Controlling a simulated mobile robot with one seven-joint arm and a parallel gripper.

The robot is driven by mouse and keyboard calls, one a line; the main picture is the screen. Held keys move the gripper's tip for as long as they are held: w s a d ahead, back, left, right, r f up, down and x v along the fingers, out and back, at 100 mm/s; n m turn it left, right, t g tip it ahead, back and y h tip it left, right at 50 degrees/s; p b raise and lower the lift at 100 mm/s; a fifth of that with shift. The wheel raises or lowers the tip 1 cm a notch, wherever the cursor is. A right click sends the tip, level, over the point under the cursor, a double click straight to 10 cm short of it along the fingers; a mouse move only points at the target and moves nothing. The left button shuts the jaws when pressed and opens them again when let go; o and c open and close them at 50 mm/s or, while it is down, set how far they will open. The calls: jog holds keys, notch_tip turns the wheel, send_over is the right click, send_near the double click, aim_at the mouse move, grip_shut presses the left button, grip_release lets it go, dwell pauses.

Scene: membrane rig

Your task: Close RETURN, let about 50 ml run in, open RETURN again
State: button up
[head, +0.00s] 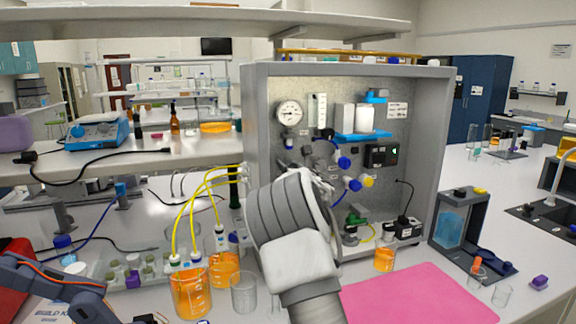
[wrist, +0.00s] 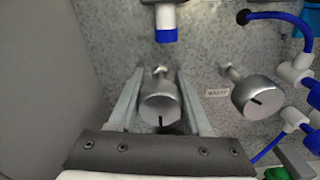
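In the wrist view my gripper (wrist: 160,72) has its two fingers on either side of a silver round knob (wrist: 160,103) with a dark mark pointing down. The fingers stand apart, with what looks like a narrow gap at each side of the knob. In the head view my arm hides both knobs and my gripper. A small beaker of orange liquid (head: 384,260) stands at the rig's foot.
The grey rig frame (head: 435,150) walls in the panel at both sides. Blue-ended fittings (wrist: 166,36) are above and right of the knobs. Beakers of orange liquid (head: 190,296) with yellow tubes and an empty beaker (head: 244,294) stand left of my arm. A pink mat (head: 420,300) lies in front.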

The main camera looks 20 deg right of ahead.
grip_shut()
